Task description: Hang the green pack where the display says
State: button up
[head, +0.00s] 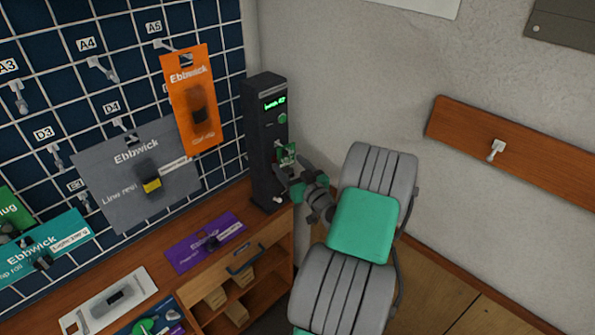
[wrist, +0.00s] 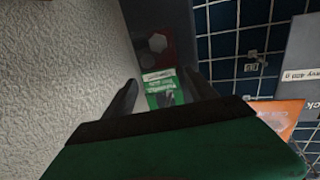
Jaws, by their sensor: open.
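A small green pack (head: 288,153) with a white label sits at the front of the dark upright tester (head: 262,135). In the wrist view the green pack (wrist: 164,95) lies between the fingertips. My gripper (head: 287,172) is open around it at the tester; contact cannot be told. The fingers (wrist: 160,79) partly frame it. The display (head: 274,103) on the tester shows short green text, too small to read surely. Another green pack (head: 12,207), cut off by the picture edge, hangs at the left of the blue grid board (head: 130,20).
Pegs are labelled A3, A4 (head: 86,44), A5 (head: 154,28), D3 and D4. An orange pack (head: 192,100), grey pack (head: 120,175) and teal pack (head: 45,248) hang there. A purple pack (head: 205,242) and a white pack (head: 108,300) lie on the bench. A wall hook (head: 495,150) is bare.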

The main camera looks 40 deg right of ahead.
jog(key=shift+x, duration=1.2)
jog(key=c, duration=1.3)
jog(key=shift+f+b, duration=0.1)
jog(key=shift+b, duration=0.3)
